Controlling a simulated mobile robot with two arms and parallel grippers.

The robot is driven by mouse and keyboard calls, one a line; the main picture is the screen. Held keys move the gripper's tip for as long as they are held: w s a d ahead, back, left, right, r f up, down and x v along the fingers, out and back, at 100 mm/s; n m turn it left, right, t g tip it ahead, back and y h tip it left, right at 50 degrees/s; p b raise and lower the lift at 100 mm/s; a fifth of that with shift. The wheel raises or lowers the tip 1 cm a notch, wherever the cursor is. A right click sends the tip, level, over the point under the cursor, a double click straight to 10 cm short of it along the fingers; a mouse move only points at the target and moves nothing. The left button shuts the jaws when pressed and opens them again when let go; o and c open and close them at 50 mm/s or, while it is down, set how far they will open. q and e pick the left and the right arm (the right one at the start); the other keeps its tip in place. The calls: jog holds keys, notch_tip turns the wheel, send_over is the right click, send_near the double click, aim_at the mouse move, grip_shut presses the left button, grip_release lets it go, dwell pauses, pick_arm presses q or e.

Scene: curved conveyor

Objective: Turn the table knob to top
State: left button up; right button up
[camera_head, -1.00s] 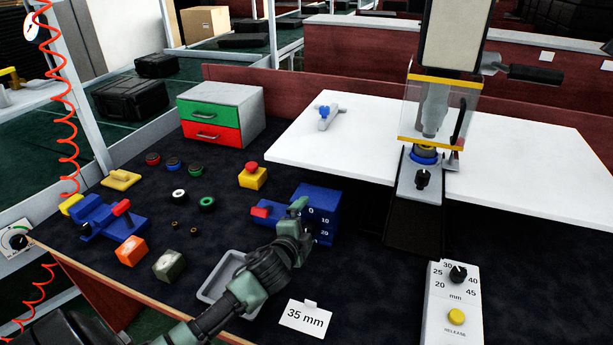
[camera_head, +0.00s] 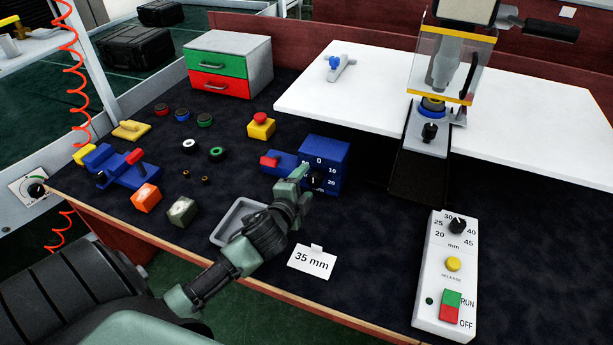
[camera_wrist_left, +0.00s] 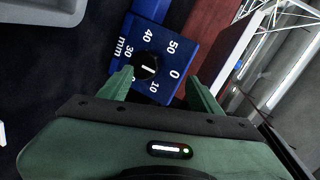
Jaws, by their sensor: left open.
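The blue box (camera_head: 338,153) with a numbered mm dial on its face stands on the dark table. Its round black knob (camera_head: 317,179) is partly behind my left gripper (camera_head: 302,186) in the head view. In the left wrist view the knob (camera_wrist_left: 147,66) shows a short white mark, and the dial reads 0 to 50 around it. My left gripper (camera_wrist_left: 157,82) is open, one finger towards each side of the knob; contact cannot be told. My right gripper is out of view.
A 35 mm card (camera_head: 311,261) and a grey tray (camera_head: 238,221) lie near the front edge. A white control panel (camera_head: 436,273) with another black knob stands at right. Blocks and rings are at left; a press (camera_head: 437,90) stands behind.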

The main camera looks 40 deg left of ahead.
pick_arm(q)
jog(key=s, duration=0.2)
jog(key=s+d, duration=0.1)
jog(key=s, duration=0.1)
jog(key=shift+p, duration=0.35)
dwell(0.4)
jog(key=shift+d, duration=0.1)
